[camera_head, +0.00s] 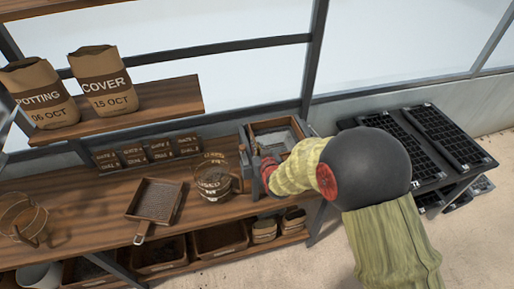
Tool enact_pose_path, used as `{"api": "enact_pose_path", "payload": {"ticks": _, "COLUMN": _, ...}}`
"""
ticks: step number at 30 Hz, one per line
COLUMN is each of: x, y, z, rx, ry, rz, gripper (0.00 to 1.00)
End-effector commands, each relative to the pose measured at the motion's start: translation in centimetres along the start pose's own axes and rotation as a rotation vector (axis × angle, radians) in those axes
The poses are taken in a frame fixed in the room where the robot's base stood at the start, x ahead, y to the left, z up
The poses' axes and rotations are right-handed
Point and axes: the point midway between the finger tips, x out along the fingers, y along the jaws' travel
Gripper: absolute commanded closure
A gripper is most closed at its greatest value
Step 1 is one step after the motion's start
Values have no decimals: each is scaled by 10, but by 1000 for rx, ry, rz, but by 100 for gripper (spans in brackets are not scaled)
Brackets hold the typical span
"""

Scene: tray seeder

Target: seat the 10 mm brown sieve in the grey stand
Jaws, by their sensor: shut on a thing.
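A square brown frame (272,125), which looks like the brown sieve, shows at the right end of the bench. It is inside or just above the grey stand (246,150); I cannot tell whether it rests in it. My gripper (268,166), with red parts, is at the near left side of the frame and stand. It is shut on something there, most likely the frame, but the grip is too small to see. My arm hides the right and near sides of the stand. No size mark is readable.
A handled, brown-framed mesh tray (155,201) lies on the bench (85,225). A round labelled container (212,184) stands just left of the stand. A round wire-like item (24,221) is far left. Black cell trays (450,136) lie on a table at right.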

Motion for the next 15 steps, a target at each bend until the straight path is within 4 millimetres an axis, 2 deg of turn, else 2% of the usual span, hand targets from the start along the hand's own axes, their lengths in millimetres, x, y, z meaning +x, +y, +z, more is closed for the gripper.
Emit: {"api": "enact_pose_path", "payload": {"ticks": 15, "x": 2, "y": -1, "z": 7, "rx": -2, "ry": -4, "rz": -1, "gripper": 100}}
